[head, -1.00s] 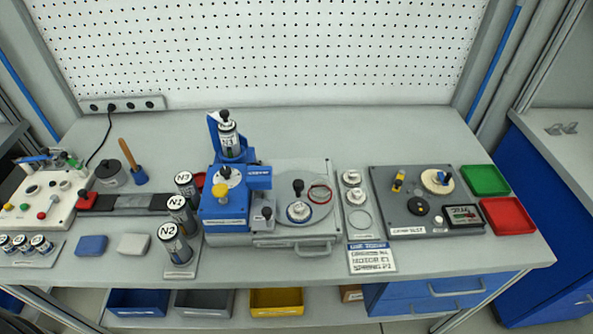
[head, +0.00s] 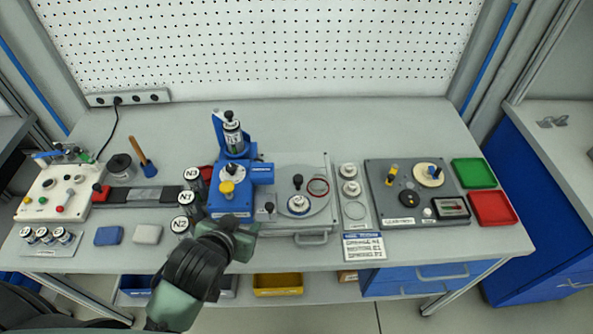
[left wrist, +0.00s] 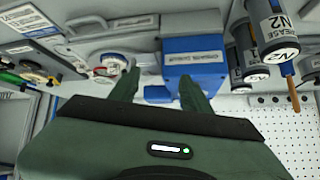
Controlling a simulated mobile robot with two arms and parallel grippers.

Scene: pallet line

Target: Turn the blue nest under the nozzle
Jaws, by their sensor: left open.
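The round grey turntable (head: 283,207) sits in a grey housing right of the blue dispenser (head: 229,203). The blue nest (head: 298,205) is at its front, holding a pale round part, and appears away from the dispenser. A red-ringed nest (head: 318,187) is at the right, and a black knob (head: 297,180) stands near the middle. The nozzle cannot be made out; the dispenser's blue arm (head: 262,174) overhangs the turntable's left edge. My left gripper (head: 252,229) is open and empty before the dispenser. Its fingers (left wrist: 159,88) show apart in the left wrist view. My right gripper is not in view.
Grease cans (head: 186,200) stand close left of the dispenser, one (head: 232,138) on top. A handle (head: 311,239) juts from the housing front. A grey test plate (head: 402,215) lies right. The back of the bench is clear.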

